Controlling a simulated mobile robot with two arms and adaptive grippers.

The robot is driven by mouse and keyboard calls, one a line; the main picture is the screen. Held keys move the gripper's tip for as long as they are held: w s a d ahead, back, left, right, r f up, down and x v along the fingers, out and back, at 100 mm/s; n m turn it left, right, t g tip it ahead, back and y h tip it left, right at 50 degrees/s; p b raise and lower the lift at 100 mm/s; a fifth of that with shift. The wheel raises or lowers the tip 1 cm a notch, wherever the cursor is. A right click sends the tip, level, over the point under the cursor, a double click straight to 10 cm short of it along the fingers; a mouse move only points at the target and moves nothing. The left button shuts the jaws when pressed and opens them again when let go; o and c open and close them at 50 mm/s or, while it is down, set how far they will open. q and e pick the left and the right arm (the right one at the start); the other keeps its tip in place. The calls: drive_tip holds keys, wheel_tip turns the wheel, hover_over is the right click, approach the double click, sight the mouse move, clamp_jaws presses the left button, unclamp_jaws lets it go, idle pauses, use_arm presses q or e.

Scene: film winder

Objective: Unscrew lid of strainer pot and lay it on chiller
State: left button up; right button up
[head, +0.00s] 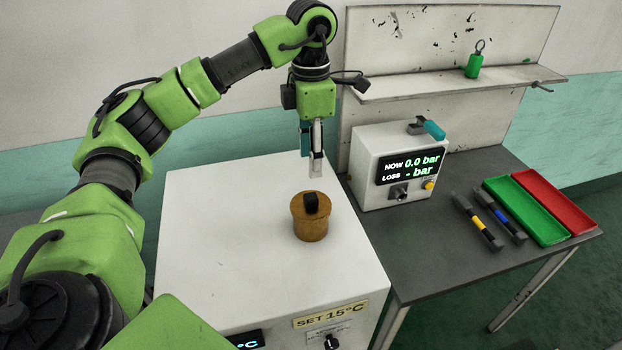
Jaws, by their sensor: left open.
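The strainer pot (311,228) is a small orange-brown cylinder standing upright on top of the white chiller (215,235). My left gripper (316,172) is open and empty. It points down just above the knob and appears apart from it. The chiller's front has a "SET 15°C" label and a dark dial. My right gripper is not in view.
The chiller top is clear around the pot. To the right, a dark table holds a white pressure box (367,166), two dark tools (477,221), a green tray (526,238) and a red tray (586,224). A shelf (440,84) behind holds a green weight (472,66).

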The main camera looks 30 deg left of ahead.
sight(311, 196)
use_arm(q)
wheel_tip(311, 196, down, 11)
drive_tip(key=p, duration=0.2)
drive_tip(key=shift+r+p, duration=0.2)
drive_tip(key=shift+p, duration=0.1)
clamp_jaws()
drive_tip(key=c, duration=0.7)
unclamp_jaws()
drive_tip(key=shift+c, duration=0.2)
clamp_jaws()
drive_tip(key=n, duration=0.4)
